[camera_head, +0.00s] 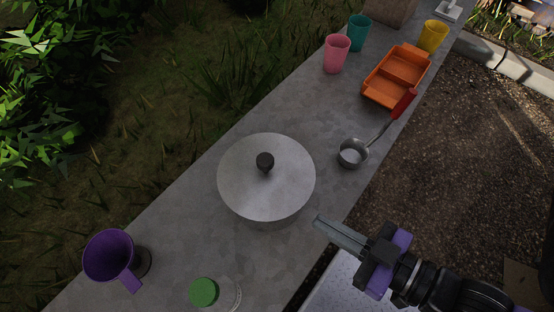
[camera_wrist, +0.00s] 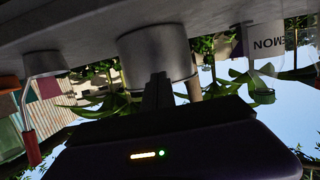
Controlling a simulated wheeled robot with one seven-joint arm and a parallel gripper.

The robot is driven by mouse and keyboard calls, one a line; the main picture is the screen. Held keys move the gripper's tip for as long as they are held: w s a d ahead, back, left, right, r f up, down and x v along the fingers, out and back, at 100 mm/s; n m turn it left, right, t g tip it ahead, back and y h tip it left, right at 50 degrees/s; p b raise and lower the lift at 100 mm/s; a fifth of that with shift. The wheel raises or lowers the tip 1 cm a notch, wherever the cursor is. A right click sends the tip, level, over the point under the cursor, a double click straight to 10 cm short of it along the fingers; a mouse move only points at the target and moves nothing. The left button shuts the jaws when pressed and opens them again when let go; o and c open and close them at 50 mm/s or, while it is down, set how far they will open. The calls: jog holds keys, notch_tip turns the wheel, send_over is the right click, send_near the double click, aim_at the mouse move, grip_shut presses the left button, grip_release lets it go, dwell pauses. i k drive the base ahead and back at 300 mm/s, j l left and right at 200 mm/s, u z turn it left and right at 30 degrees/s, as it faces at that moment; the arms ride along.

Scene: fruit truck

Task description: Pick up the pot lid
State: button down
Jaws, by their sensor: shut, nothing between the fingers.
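The pot lid (camera_head: 250,188) is a round grey metal disc with a black knob (camera_head: 265,161) at its middle. It lies on a grey metal pot (camera_head: 275,222) that stands on the counter. In the wrist view, which is upside down, the pot's side (camera_wrist: 157,50) shows at the centre. My gripper (camera_head: 319,222) is just right of the pot, near the counter's front edge, and apart from the lid. Its fingers are together and empty. The fingers also show in the wrist view (camera_wrist: 158,82), dark against the pot.
A ladle (camera_head: 353,152), an orange tray (camera_head: 394,90), a pink cup (camera_head: 336,54), a teal cup (camera_head: 359,33) and a yellow cup (camera_head: 432,37) stand farther along the counter (camera_head: 185,245). A purple pitcher (camera_head: 108,256) and a green-capped jar (camera_head: 204,292) are nearer.

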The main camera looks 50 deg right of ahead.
aim_at(262, 177)
jog(key=j+z, duration=0.15)
jog(key=z, duration=0.3)
jog(key=j+z, duration=0.15)
jog(key=z, duration=0.3)
jog(key=k+j+z, duration=0.2)
jog(key=j, duration=0.25)
jog(key=k+j+z, duration=0.1)
jog(key=j+z, duration=0.15)
jog(key=j, duration=0.2)
jog(key=k+j+z, duration=0.2)
jog(key=j, duration=0.25)
jog(key=k+j+z, duration=0.25)
jog(key=k+j, duration=0.2)
jog(key=j, duration=0.15)
jog(key=k+j, duration=0.4)
jog(key=j, duration=0.25)
